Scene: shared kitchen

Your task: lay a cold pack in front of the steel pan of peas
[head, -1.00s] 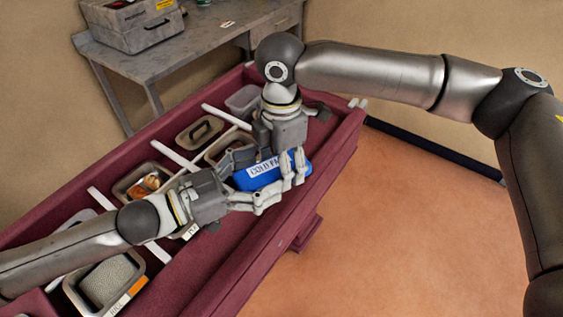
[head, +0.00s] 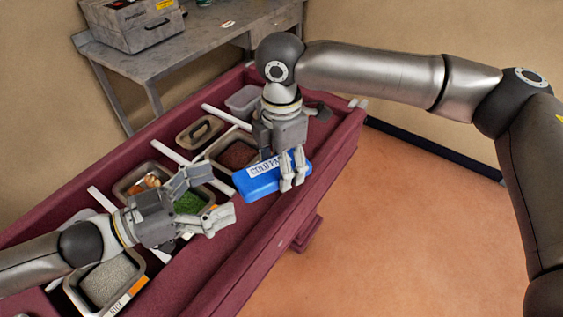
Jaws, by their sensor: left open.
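The blue cold pack (head: 270,181), with a white "COLD PACK" label, is at my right gripper (head: 292,178). The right gripper's fingers come down over the pack's right part and are closed on it. The pack is above the red cart's front strip, to the right of the peas; I cannot tell whether it touches the cart. The steel pan of peas shows green peas (head: 189,204) behind and between my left gripper's fingers, and much of the pan is hidden. My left gripper (head: 211,195) is open and empty over the peas, apart from the pack.
The dark red cart (head: 226,262) holds several steel pans split by white dividers. A pan of brown food (head: 237,154) lies behind the pack, and a pan of grey grain (head: 107,280) at the lower left. A grey table (head: 190,45) with a toolbox (head: 135,24) stands behind.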

